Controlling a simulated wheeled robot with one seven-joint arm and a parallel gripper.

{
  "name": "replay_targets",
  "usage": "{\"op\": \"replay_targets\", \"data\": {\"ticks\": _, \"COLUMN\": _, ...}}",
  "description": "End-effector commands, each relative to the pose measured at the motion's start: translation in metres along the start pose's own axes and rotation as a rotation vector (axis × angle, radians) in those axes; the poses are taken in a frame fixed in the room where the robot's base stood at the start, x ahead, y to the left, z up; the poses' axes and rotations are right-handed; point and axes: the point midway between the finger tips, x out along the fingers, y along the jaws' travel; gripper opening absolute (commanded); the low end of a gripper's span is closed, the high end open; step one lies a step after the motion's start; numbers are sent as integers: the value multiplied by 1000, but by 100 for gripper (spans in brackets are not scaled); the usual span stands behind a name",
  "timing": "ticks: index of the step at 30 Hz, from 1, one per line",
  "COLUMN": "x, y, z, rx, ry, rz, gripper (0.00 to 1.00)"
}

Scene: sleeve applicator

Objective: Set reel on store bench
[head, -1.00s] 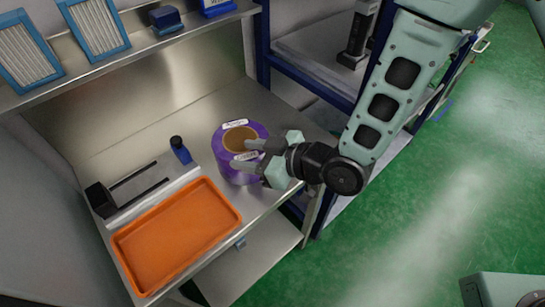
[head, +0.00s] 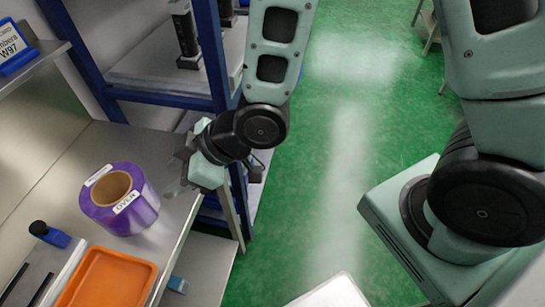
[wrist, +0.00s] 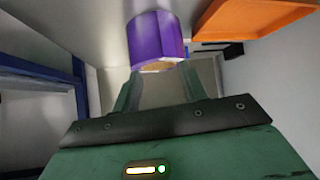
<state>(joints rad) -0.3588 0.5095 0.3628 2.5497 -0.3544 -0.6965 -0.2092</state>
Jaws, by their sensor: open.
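The reel (head: 121,201) is a purple roll with a brown core and white labels. It stands on the steel bench (head: 62,160), near its front right edge, in the head view. It also shows in the wrist view (wrist: 157,38), ahead of the fingers. My gripper (head: 178,180) is open and empty, to the right of the reel and apart from it, by the bench edge. Its two fingers show in the wrist view (wrist: 165,92) with a gap between them. I cannot tell which surface is the store bench.
An orange tray (head: 108,280) lies in front of the reel on the bench. A small blue and black item (head: 50,235) is to its left. A blue-framed rack (head: 160,98) stands behind my arm, with black devices (head: 185,35) on it.

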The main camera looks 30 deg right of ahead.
Motion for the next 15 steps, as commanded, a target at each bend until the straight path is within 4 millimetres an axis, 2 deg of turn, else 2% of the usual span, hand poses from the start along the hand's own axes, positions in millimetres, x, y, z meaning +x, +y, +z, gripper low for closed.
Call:
{"op": "replay_targets", "data": {"ticks": 3, "x": -31, "y": 10, "z": 8, "rx": 58, "ry": -193, "rz": 70, "gripper": 43}}
{"op": "replay_targets", "data": {"ticks": 7, "x": -75, "y": 8, "z": 23, "rx": 172, "ry": -404, "rz": 128, "gripper": 43}}
{"op": "replay_targets", "data": {"ticks": 12, "x": -135, "y": -15, "z": 37, "rx": 339, "ry": -630, "rz": 162, "gripper": 43}}
{"op": "replay_targets", "data": {"ticks": 15, "x": -162, "y": -31, "z": 42, "rx": 416, "ry": -721, "rz": 162, "gripper": 43}}
